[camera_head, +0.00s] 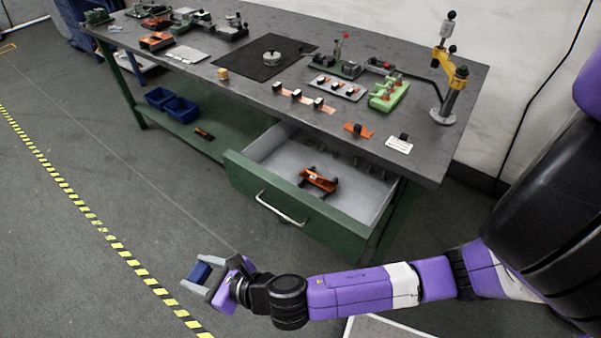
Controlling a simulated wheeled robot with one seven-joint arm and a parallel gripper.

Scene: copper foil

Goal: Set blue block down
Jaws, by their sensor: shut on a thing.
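The blue block (200,272) is dark blue and sits between the fingers of my gripper (197,275). My gripper is shut on it at the lower left of the head view. Block and gripper are in front of the workbench and left of the open drawer, with grey floor behind them in the picture. The fingers cover parts of the block. The height of the block above the floor is hard to tell.
The workbench (225,50) carries several tools and parts. Its green drawer (290,215) stands open with an orange-and-black part (320,180) inside. Blue bins (180,108) rest on the lower shelf. Bare benchtop shows near the front right corner (435,165). Yellow-black tape (75,202) crosses the floor.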

